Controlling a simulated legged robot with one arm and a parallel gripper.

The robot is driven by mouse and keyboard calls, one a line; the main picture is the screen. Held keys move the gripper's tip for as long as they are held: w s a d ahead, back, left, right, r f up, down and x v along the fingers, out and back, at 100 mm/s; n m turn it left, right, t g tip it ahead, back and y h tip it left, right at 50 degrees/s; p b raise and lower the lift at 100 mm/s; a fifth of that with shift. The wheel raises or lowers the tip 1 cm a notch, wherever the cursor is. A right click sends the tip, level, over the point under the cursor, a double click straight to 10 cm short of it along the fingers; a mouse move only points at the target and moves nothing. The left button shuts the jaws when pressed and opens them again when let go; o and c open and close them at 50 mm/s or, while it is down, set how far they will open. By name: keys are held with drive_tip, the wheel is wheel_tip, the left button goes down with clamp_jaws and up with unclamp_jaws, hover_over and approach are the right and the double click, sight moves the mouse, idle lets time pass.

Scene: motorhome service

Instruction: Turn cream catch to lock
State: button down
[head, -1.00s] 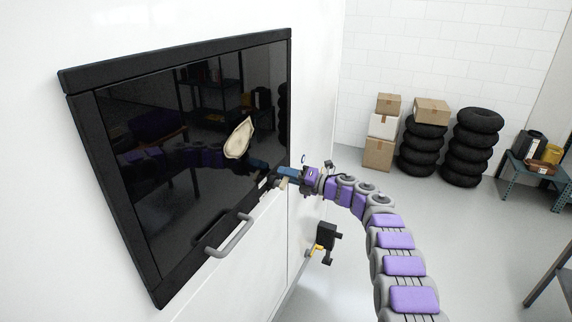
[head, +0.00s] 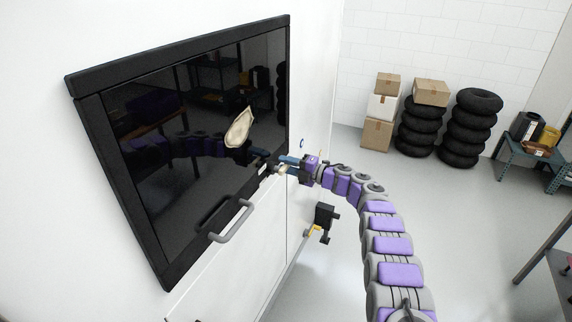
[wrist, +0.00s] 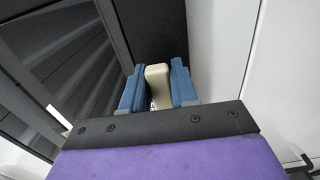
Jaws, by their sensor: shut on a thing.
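The cream catch (wrist: 157,84) sits between the two blue fingers of my gripper (wrist: 158,88) in the wrist view, at the black frame's edge. My gripper is shut on it. In the head view, my gripper (head: 283,164) reaches the right side of the dark window (head: 200,170), near its lower right corner. Only a small cream piece of the catch (head: 281,171) shows there below the blue fingers. The window lies against its black frame as far as I can see. The catch's exact angle is hard to tell.
A grey bar handle (head: 232,222) stands out from the window's lower edge. Tyres (head: 470,128) and boxes (head: 380,106) stand at the back wall.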

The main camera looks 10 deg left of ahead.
drive_tip(key=shift+w+d+f, duration=0.1)
drive_tip(key=shift+w+d, duration=0.05)
drive_tip(key=shift+d, duration=0.05)
drive_tip(key=c, duration=1.3)
unclamp_jaws()
drive_tip(key=o, duration=0.3)
drive_tip(key=shift+w+f, duration=0.15)
drive_tip(key=shift+w, duration=0.1)
drive_tip(key=shift+o, duration=0.2)
drive_tip(key=shift+s, duration=0.25)
drive_tip(key=shift+d, duration=0.3)
drive_tip(key=s+d+b, duration=0.3)
drive_tip(key=d, duration=1.3)
drive_tip(key=shift+d+b, duration=0.25)
drive_tip(key=shift+b, duration=0.1)
